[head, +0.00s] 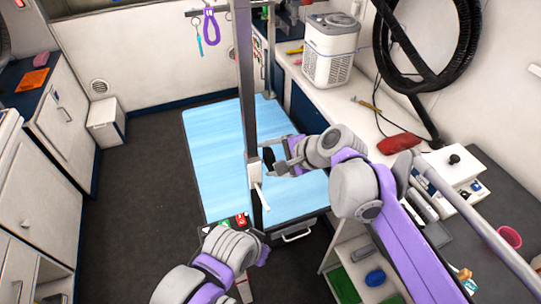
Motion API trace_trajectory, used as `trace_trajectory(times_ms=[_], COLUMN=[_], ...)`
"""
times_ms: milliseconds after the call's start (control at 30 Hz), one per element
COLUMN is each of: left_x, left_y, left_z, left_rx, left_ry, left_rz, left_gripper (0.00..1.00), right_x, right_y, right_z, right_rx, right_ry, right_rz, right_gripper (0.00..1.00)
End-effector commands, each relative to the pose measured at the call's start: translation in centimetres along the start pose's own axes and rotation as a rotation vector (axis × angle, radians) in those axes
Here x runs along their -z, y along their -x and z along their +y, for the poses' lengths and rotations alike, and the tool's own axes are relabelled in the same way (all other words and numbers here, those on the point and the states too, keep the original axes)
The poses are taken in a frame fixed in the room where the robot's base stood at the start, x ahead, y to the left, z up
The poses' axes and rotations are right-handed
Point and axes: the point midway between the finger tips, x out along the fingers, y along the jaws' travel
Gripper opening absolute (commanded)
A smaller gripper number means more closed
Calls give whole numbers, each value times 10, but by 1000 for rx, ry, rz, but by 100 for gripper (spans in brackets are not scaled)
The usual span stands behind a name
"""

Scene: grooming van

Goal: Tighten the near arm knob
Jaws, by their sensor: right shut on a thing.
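The grey upright post (246,90) of the grooming arm stands at the near part of the blue grooming table (212,150). A pale clamp block (254,173) sits low on the post, with a thin white lever (262,199) slanting down from it. My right gripper (279,165) reaches in from the right to the post at the clamp's height. It is shut on what seems to be the near arm knob, which its fingers mostly hide. My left gripper (262,255) is low at the table's near edge, and its fingers are not clear.
Small red and green items (240,220) lie by the near edge, close to my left arm. A purple loop (210,24) hangs at the top. Dark floor is clear at left.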

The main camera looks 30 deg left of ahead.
Motion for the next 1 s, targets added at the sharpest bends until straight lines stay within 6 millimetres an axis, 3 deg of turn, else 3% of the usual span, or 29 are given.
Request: trace_trajectory(times_ms=[400,433,500,800,1000], left_x=[0,0,0,0,1], left_y=[0,0,0,0,1], left_z=[0,0,0,0,0], left_rx=[0,0,0,0,0], left_ry=[0,0,0,0,0], left_rz=[0,0,0,0,1], left_gripper=[0,0,0,0,0], right_x=[0,0,0,0,0], right_y=[0,0,0,2,30], right_z=[-1,-1,0,0,0], right_rx=[-4,-4,-4,-4,-4], right_ry=[-5,-5,-4,-3,-5], right_rz=[-1,-1,-1,0,0], right_gripper=[24,85,98,100,100])
